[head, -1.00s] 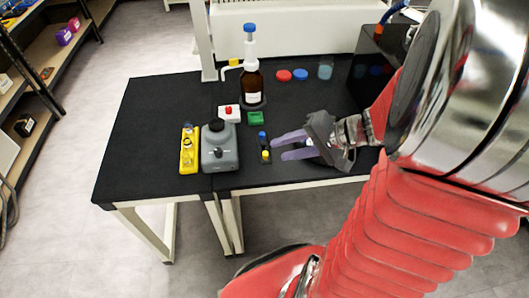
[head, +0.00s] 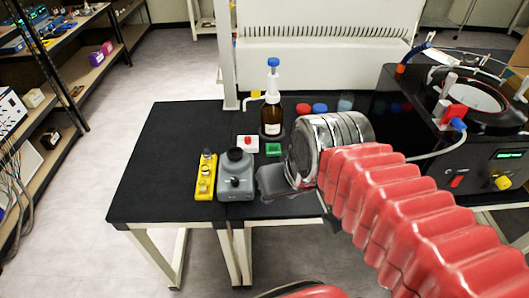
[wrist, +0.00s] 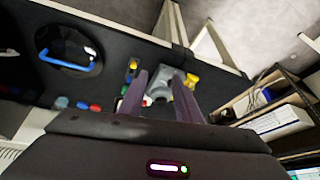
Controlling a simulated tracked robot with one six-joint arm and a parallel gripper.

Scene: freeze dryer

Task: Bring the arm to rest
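My arm reaches in from the lower right of the head view in its red ribbed sleeve. Its silver wrist end hangs over the black table (head: 160,150), in front of the red and blue caps.
A yellow device (head: 206,178) stands left of the grey one. A brown bottle with a blue top (head: 271,118) stands behind. The freeze dryer (head: 470,125) is at the right. Shelves (head: 60,75) line the left. The table's left part is clear.

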